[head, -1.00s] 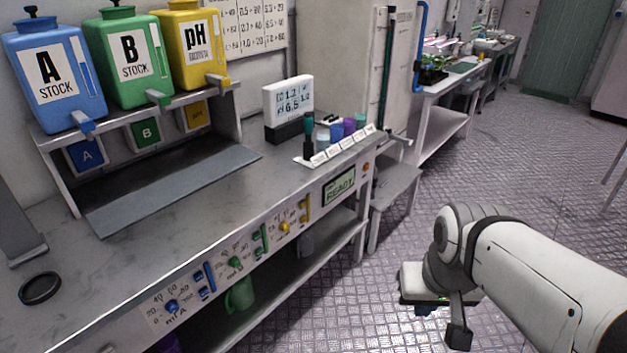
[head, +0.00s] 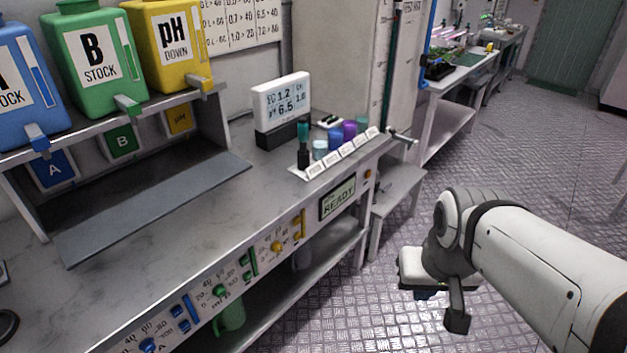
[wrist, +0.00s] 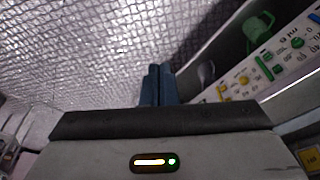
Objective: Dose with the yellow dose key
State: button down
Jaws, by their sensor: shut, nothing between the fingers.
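The yellow dose key (head: 299,224) is an upright yellow bar on the bench's sloping front panel, right of a yellow dial knob (head: 277,246) and left of the READY display. The yellow knob also shows in the wrist view (wrist: 243,81), right of my fingers. My gripper (wrist: 155,86) is shut and empty, its two blue fingers together over the floor. In the head view my wrist is at lower right, apart from the panel; its fingertips are hard to make out there.
Green keys (head: 250,262) and blue keys (head: 180,311) sit further left on the panel. A green jug (head: 231,316) stands on the shelf below. A grey step stool (head: 398,195) is at the bench's right end. The floor (head: 500,170) around my arm is open.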

aim_at(298, 236)
jog(key=w+a+f+n+t+b, duration=0.3)
jog(key=w+a+f+t+b, duration=0.2)
jog(key=w+f+b, duration=0.4)
jog(key=w+a+f+n+t+y+b, duration=0.1)
jog(key=w+a+f+n+t+b, duration=0.3)
jog(key=w+f+b, duration=0.6)
jog(key=w+a+f+n+t+y+b, duration=0.1)
jog(key=w+a+f+n+t+b, duration=0.3)
jog(key=w+a+f+t+b, duration=0.3)
jog(key=w+f+b, duration=0.3)
jog(key=w+f, duration=0.1)
jog(key=f, duration=0.2)
jog(key=shift+w, duration=0.4)
jog(key=shift+d, duration=0.1)
jog(key=w+a+p, duration=0.1)
jog(key=w+a, duration=0.4)
jog(key=a, duration=0.2)
jog(key=shift+w, duration=0.15)
